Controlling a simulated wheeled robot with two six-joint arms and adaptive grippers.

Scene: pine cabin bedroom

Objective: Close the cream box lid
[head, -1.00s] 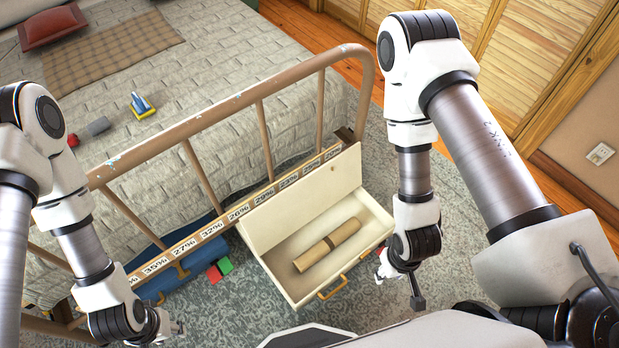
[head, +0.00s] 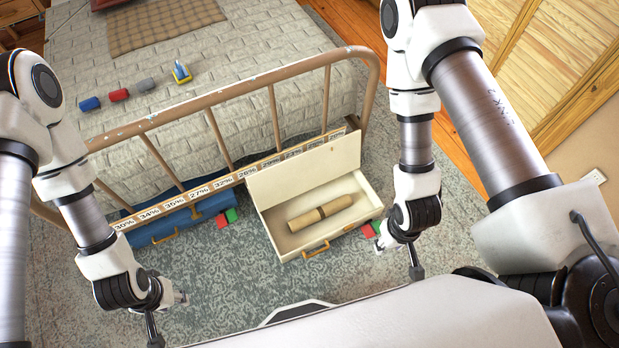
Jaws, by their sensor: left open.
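The cream box (head: 286,246) stands on the rug at the foot of the bed. Its lid (head: 303,172) is open, tilted up at the back next to the bed frame. A tan roll with a dark band (head: 320,213) lies inside the box. My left gripper (head: 181,298) is open and empty, low over the rug to the left of the box and apart from it. My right gripper (head: 382,243) is just right of the box's front corner, mostly hidden by its wrist; its jaws cannot be made out.
A blue box (head: 178,226) lies left of the cream box, under the numbered strip. Red and green blocks (head: 227,217) sit between them, and others (head: 370,229) at the cream box's right. The metal bed frame (head: 230,95) rises behind. Rug in front is clear.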

